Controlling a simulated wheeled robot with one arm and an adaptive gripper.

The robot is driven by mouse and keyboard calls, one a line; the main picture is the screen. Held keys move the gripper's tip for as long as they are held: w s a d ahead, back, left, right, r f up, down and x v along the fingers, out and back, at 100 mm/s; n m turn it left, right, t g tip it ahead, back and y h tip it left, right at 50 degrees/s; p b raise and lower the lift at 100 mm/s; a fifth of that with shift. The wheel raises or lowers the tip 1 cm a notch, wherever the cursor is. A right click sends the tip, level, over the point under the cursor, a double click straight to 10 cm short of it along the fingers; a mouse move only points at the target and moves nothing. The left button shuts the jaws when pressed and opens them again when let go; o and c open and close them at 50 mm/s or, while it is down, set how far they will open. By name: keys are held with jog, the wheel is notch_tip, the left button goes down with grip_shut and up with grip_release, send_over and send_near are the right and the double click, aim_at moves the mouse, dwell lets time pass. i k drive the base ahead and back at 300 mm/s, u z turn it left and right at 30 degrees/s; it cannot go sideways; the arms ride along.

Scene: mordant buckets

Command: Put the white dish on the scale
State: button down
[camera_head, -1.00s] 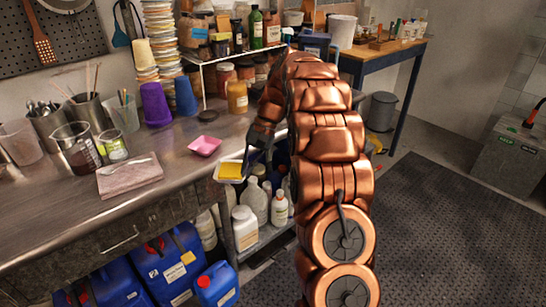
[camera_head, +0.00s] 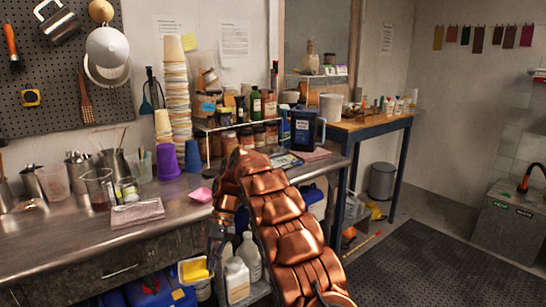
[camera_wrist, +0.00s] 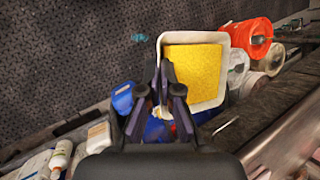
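The white dish (camera_wrist: 222,48) is square and holds a flat yellow filling (camera_wrist: 195,75).
A pink dish (camera_head: 201,195) and a folded cloth (camera_head: 137,212) lie on the metal counter (camera_head: 60,240). Purple cups (camera_head: 167,162) and a jar rack stand behind. White bottles (camera_head: 237,280) stand below the counter.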

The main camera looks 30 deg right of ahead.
aim_at(268, 149)
jog(key=z, duration=1.8)
jog(key=i, duration=0.95)
jog(key=u, duration=1.9)
